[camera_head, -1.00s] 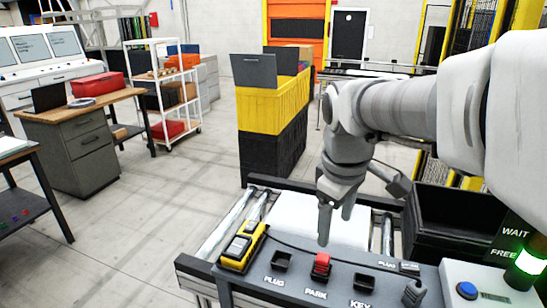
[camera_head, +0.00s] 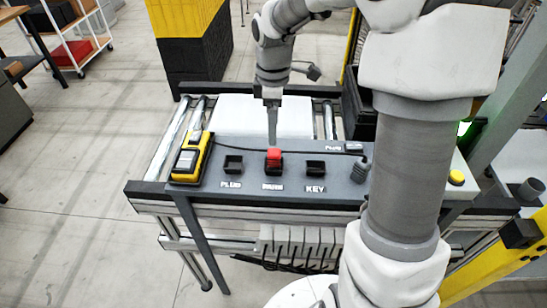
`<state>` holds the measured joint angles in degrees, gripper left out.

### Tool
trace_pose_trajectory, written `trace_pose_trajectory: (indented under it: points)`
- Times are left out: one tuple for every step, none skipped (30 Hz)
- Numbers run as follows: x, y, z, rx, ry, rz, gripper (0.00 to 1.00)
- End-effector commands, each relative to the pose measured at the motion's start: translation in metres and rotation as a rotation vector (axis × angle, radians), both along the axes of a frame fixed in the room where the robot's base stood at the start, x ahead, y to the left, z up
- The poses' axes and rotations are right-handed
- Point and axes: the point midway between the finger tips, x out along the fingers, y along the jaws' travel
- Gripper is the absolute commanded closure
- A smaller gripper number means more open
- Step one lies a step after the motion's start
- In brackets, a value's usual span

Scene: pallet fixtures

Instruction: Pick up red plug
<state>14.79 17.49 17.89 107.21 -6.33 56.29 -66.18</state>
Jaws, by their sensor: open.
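The red plug (camera_head: 273,153) stands in the middle socket of the grey fixture panel (camera_head: 258,172), the socket labelled PARK. The sockets labelled PLUG (camera_head: 233,163) and KEY (camera_head: 315,168) on either side look empty. My gripper (camera_head: 272,142) points down just above the red plug, its fingers seen nearly edge-on so that they overlap. It is open and holds nothing. I cannot tell whether the fingertips touch the plug or stand slightly behind it.
A yellow and black handheld device (camera_head: 191,158) lies at the panel's left end. A dark cable runs along the panel to a grey connector (camera_head: 361,168) at the right. A white sheet (camera_head: 265,115) lies behind on the roller conveyor (camera_head: 184,130). A yellow button (camera_head: 456,177) is at far right.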

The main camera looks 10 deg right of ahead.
Motion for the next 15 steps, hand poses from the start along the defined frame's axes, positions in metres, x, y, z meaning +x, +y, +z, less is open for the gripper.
trace_pose_trajectory:
  points:
    - [-0.001, 0.0, -0.011, 0.001, 0.005, 0.001, 0.22]
    - [-0.001, 0.0, -0.016, 0.001, 0.005, 0.001, 0.22]
    - [-0.001, 0.0, -0.022, 0.0, 0.003, 0.002, 0.22]
    - [-0.001, 0.0, -0.026, -0.001, 0.004, 0.002, 0.22]
    - [-0.001, 0.0, -0.029, 0.0, 0.003, 0.001, 0.22]
    - [-0.001, 0.0, -0.033, 0.0, 0.002, 0.001, 0.22]
    - [-0.001, 0.0, -0.035, -0.001, 0.001, 0.001, 0.22]
    - [-0.001, 0.0, -0.036, -0.001, 0.001, 0.0, 0.22]
    - [0.0, 0.0, -0.038, 0.0, 0.0, 0.0, 0.22]
    - [-0.001, 0.0, -0.039, 0.0, 0.0, 0.0, 0.22]
    - [-0.001, 0.0, -0.041, 0.0, 0.001, 0.0, 0.22]
    - [-0.003, 0.0, -0.045, 0.0, 0.003, 0.0, 0.22]
    - [-0.004, 0.0, -0.049, 0.0, 0.004, 0.0, 0.22]
    - [-0.005, 0.0, -0.054, -0.001, 0.004, 0.0, 0.22]
    - [-0.006, 0.0, -0.06, -0.001, 0.004, 0.001, 0.22]
